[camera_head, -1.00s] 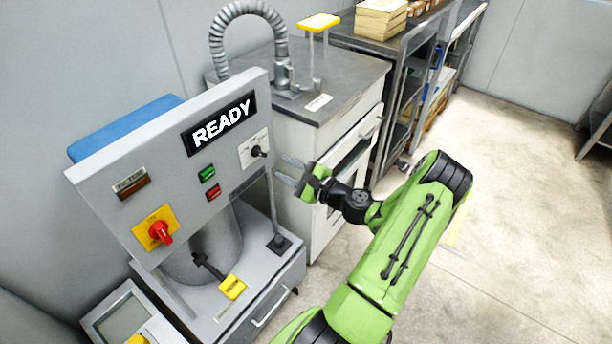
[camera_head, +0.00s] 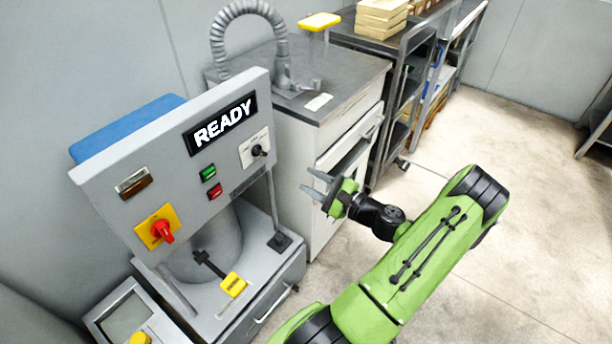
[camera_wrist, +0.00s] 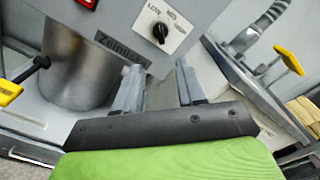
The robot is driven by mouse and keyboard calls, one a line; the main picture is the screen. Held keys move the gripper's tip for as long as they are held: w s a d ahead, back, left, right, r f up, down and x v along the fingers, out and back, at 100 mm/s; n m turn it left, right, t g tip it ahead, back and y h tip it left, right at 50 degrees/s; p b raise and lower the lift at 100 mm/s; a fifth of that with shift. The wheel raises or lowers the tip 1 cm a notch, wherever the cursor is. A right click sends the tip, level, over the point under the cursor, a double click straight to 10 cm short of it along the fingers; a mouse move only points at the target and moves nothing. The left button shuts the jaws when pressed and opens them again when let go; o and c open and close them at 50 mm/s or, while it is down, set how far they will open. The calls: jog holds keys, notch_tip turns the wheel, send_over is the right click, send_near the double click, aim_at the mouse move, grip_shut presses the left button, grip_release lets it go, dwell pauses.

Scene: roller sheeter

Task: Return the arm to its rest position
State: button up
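My gripper (camera_head: 316,184) is at the end of my green arm, right of the machine's control panel and in front of the white cabinet. Its two grey fingers are apart with nothing between them, as the wrist view (camera_wrist: 158,85) also shows. The machine (camera_head: 150,190) has a grey panel with a READY display (camera_head: 224,124), a green button (camera_head: 208,173), a red button (camera_head: 214,191) and a black selector knob (camera_head: 258,151). The knob also shows in the wrist view (camera_wrist: 160,32). The gripper touches none of these in the head view.
A white cabinet (camera_head: 321,213) with a dark top and a ribbed hose (camera_head: 243,10) stands behind the gripper. A shelf rack (camera_head: 400,45) with light boxes (camera_head: 381,18) is beyond it. A yellow-handled lever (camera_head: 233,285) sticks out from the machine.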

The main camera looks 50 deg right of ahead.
jog(key=w+a+r+n+g+y+p, duration=0.25)
jog(key=a+n+g, duration=0.45)
jog(key=a, duration=0.4)
jog(key=w+a+r+n+g+y+p, duration=0.1)
jog(key=w+a+r+n+g+y, duration=0.3)
jog(key=a+n, duration=0.6)
jog(key=s+a+r+n+h+p, duration=0.1)
jog(key=s+a+r+n+h, duration=0.2)
jog(key=s+r, duration=0.4)
jog(key=s+a+r+n+g+h+p, duration=0.1)
jog(key=s+a+r+n+h+p, duration=0.1)
jog(key=s+a+r+n+h, duration=0.2)
jog(key=s+a+r+n, duration=0.2)
jog(key=s+r, duration=0.2)
jog(key=s, duration=0.1)
jog(key=shift+a+n, duration=0.25)
jog(key=shift+n, duration=0.05)
